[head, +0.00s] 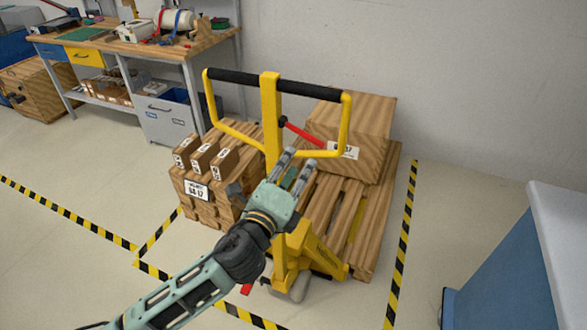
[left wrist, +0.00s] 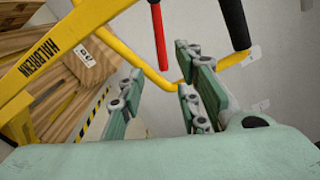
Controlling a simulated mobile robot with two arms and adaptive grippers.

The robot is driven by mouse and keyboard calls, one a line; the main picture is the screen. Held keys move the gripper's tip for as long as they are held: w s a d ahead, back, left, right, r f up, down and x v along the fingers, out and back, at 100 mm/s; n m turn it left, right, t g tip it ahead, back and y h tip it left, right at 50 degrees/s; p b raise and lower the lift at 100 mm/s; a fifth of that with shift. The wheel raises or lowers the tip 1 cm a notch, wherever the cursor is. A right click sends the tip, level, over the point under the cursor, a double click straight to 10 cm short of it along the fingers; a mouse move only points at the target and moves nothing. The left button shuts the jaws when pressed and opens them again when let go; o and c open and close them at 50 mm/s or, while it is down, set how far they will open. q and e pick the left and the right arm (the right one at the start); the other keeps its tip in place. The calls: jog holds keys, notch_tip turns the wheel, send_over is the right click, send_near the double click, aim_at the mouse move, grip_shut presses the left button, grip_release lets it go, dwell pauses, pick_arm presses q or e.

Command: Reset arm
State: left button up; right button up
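My left gripper (head: 296,160) reaches in from the lower left of the head view, in front of the yellow pallet jack (head: 270,115). Its fingers are spread, and they also show apart and empty in the left wrist view (left wrist: 155,85). The jack's black handle grip (head: 277,84) lies above and beyond the fingertips. A red lever (head: 303,133) sits close to them; I cannot tell whether they touch. In the left wrist view, the yellow handle frame (left wrist: 150,72) passes behind the fingers. My right gripper is not in view.
A wooden pallet (head: 372,215) bears a large wooden box (head: 350,125). A labelled crate (head: 205,205) with small boxes stands to its left. A workbench (head: 130,48) is at the back left. A blue cabinet (head: 500,265) stands at the right. Striped tape marks the floor.

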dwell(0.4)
